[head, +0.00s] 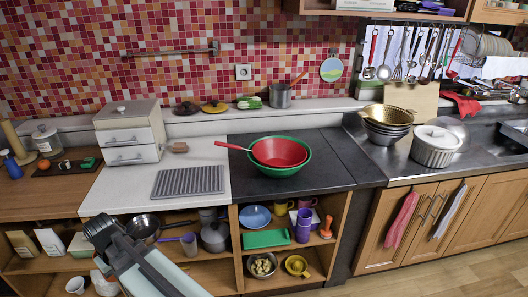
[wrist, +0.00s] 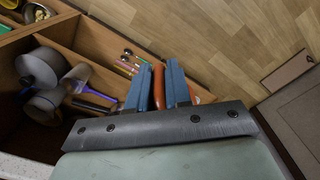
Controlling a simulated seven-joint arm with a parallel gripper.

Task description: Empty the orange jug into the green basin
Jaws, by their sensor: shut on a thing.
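My gripper (wrist: 159,85) is shut on an orange thing (wrist: 158,88) that shows between its blue fingers in the wrist view. It looks like the handle of the orange jug; most of the jug is hidden, and its contents do not show. In the head view my gripper's dark end (head: 101,231) is in front of the left lower shelves, and no held jug can be made out. The green basin (head: 281,172) stands on the dark counter in the middle. A red pan-like sieve with a long handle (head: 279,152) sits in it.
A grey drying mat (head: 188,181) lies left of the basin. The dark counter (head: 335,165) right of the basin is clear. Below, open shelves hold pots, purple cups (head: 304,224), a green tray (head: 266,239) and a yellow jug (head: 297,265). Gold colander (head: 388,114) and sink are at right.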

